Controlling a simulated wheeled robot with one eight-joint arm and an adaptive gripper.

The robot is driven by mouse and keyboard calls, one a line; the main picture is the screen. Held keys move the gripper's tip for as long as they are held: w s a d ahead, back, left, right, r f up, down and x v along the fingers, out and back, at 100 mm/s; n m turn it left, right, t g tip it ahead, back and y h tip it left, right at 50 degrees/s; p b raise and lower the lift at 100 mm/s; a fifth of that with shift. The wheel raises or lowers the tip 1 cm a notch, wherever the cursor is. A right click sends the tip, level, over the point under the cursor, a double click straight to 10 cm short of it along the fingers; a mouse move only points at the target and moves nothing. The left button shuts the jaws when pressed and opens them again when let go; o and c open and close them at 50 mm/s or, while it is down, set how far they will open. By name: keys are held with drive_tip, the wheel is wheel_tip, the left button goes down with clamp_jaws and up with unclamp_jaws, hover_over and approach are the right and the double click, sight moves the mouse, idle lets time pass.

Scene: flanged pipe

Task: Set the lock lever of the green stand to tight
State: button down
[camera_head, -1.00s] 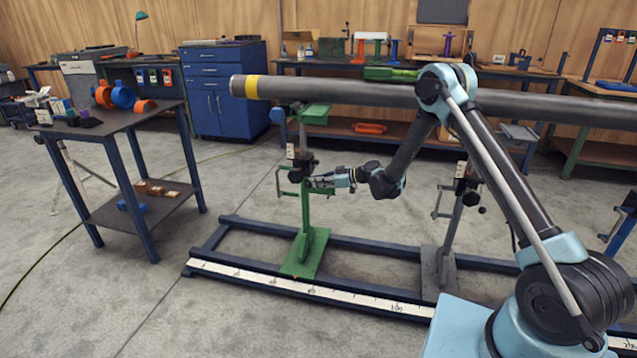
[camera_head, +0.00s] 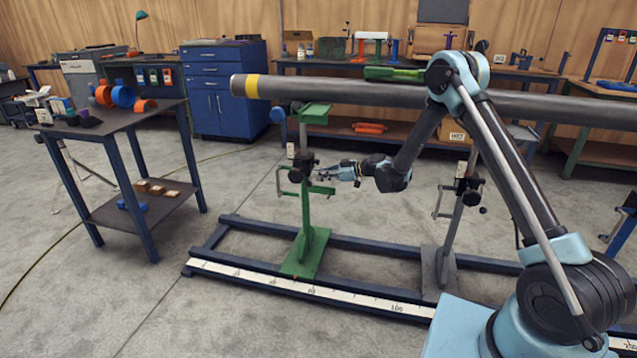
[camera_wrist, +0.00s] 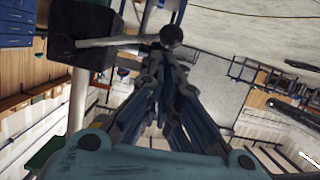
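The green stand (camera_head: 304,215) stands upright on the blue rail frame under the long pipe, with a dark clamp block at its upper part. In the wrist view a dark block (camera_wrist: 85,35) carries a pale rod, the lock lever (camera_wrist: 118,41), which ends in a dark ball knob (camera_wrist: 171,36). My gripper (camera_head: 322,175) is just right of the stand's post, near the dark block. In the wrist view its fingers (camera_wrist: 165,62) reach up close to the knob. I cannot tell whether they touch it, or whether the fingertips are closed.
The grey pipe (camera_head: 340,93) with a yellow band runs above my gripper. A second, grey stand (camera_head: 445,240) is to the right. The blue rail frame (camera_head: 375,247) with a white scale lies below. A side table (camera_head: 120,118) stands at left, with clear floor between.

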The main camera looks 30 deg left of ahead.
drive_tip(key=v, duration=1)
drive_tip(key=shift+w, duration=0.2)
drive_tip(key=shift+d+r, duration=0.1)
drive_tip(key=w+d+r+m+t+h, duration=0.2)
drive_tip(key=d+r+m+h, duration=0.15)
drive_tip(key=d+r, duration=0.95)
drive_tip(key=s+d+r+m+t+h, duration=0.1)
drive_tip(key=s+d+r+m, duration=0.15)
drive_tip(key=d, duration=0.75)
drive_tip(key=s+d+r+m+t+h, duration=0.1)
drive_tip(key=s+d+r+m, duration=0.15)
drive_tip(key=d, duration=0.65)
drive_tip(key=s+d+f+m+t+h, duration=0.1)
drive_tip(key=s+d+m+h, duration=0.15)
drive_tip(key=s+d, duration=0.5)
drive_tip(key=s+d+m+h, duration=0.2)
drive_tip(key=s+d+m, duration=0.2)
drive_tip(key=d, duration=0.7)
drive_tip(key=s+d+f+m+h, duration=0.2)
drive_tip(key=s+d+f+m, duration=0.1)
drive_tip(key=s+d, duration=0.4)
drive_tip(key=s+d+f+m+h, duration=0.2)
drive_tip(key=s+d+f+m, duration=0.1)
drive_tip(key=s+d, duration=0.4)
drive_tip(key=shift+s+d+f, duration=0.25)
drive_tip(key=shift+s+f, duration=0.2)
drive_tip(key=shift+f, duration=0.2)
